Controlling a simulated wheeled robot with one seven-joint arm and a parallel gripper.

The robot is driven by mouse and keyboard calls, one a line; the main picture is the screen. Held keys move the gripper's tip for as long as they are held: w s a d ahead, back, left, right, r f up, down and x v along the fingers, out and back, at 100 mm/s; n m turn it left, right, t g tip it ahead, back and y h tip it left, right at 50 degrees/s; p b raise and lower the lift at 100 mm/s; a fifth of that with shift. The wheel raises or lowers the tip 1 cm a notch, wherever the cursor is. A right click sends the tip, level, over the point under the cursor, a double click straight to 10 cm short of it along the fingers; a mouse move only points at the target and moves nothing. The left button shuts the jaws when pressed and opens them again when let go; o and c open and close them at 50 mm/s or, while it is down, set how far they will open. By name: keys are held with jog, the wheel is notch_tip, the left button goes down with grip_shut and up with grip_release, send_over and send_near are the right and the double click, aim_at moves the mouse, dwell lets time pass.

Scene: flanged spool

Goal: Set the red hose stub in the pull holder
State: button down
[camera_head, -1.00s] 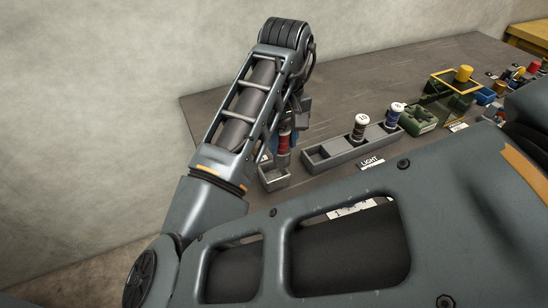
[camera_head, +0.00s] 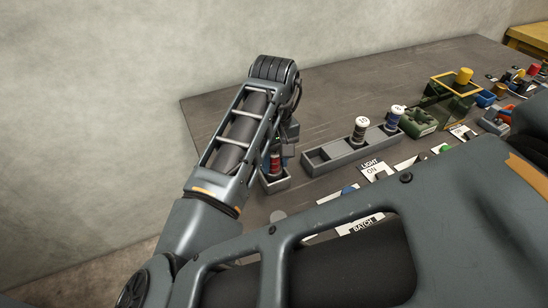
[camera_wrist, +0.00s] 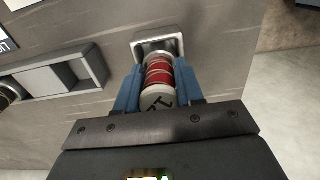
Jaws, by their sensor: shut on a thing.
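The red hose stub (camera_wrist: 158,76) is a banded red cylinder with a pale, marked end cap. My gripper (camera_wrist: 160,84) is shut on it, with one blue finger on each side. In the head view the stub (camera_head: 275,164) stands about upright, partly behind my arm. A small square metal holder (camera_head: 276,186) is directly below it, and the stub's lower end appears to be at or inside its opening. In the wrist view the holder (camera_wrist: 176,42) shows beyond the stub's far end. Whether the stub touches its floor is hidden. No pull label is readable.
A grey rail (camera_head: 340,160) with compartments holds two pale-capped spools (camera_head: 361,130) (camera_head: 395,119); its left compartment is empty. A green block (camera_head: 418,119), a yellow-framed fixture (camera_head: 455,99) and white labels (camera_head: 372,169) lie to the right. The table behind my gripper is clear.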

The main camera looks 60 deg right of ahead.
jog(key=shift+f, duration=0.15)
jog(key=c, duration=0.7)
grip_release()
notch_tip(320, 180, up, 13)
jog(key=shift+f+p, duration=0.15)
jog(key=shift+p, duration=0.45)
